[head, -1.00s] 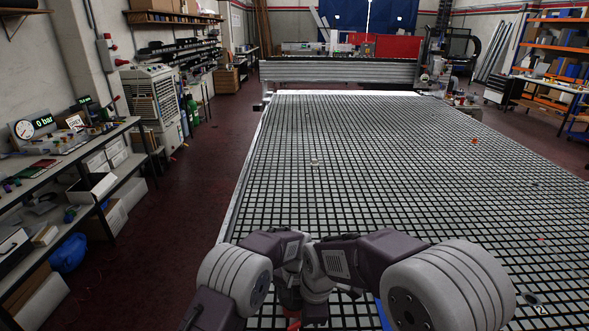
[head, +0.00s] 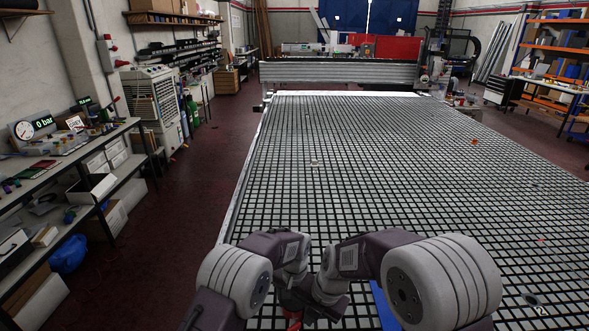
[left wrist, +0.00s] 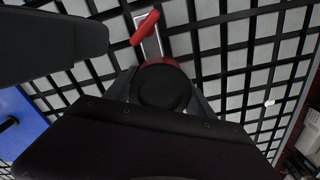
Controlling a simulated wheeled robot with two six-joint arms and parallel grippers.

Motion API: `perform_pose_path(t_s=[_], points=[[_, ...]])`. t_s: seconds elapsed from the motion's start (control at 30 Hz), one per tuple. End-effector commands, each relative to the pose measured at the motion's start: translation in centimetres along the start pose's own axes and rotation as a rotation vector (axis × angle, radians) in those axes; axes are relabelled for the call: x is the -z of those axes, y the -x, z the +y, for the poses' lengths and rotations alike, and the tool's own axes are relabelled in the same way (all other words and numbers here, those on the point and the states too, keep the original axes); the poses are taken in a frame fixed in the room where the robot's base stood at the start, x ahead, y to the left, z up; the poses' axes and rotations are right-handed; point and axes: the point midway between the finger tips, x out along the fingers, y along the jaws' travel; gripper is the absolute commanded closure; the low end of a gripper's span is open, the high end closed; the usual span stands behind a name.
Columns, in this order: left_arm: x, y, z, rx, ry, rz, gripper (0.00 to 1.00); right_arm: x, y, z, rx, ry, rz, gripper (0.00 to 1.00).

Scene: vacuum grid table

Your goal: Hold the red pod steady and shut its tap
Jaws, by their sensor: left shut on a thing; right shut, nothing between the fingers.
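The red pod (left wrist: 160,63) shows as a red rim around a dark round top in the left wrist view, mostly covered by my left gripper. A sliver of red (head: 294,324) shows at the bottom edge of the head view. My left gripper (left wrist: 162,94) is shut on the pod, a finger on either side. The tap's red lever (left wrist: 146,28) lies slanted across a short metal bar (left wrist: 152,46) beyond the pod. My right gripper (left wrist: 98,38) is shut and empty, a dark blunt shape left of the lever and apart from it. Its fingertips are hidden in the head view.
The black grid table (head: 390,150) stretches away, mostly clear. A small pale piece (head: 315,163) lies on it ahead, an orange piece (head: 474,141) at far right. A blue item (left wrist: 22,125) lies left in the wrist view. A gauge display (head: 42,122) reads 0 bar.

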Motion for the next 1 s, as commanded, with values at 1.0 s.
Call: perform_pose_path(t_s=[1.0], points=[[0.1, 0.1, 0.0, 0.000, 0.000, 0.003, 0.94, 0.1, -3.1, -0.5, 0.000, 0.001, 0.001, 1.00]])
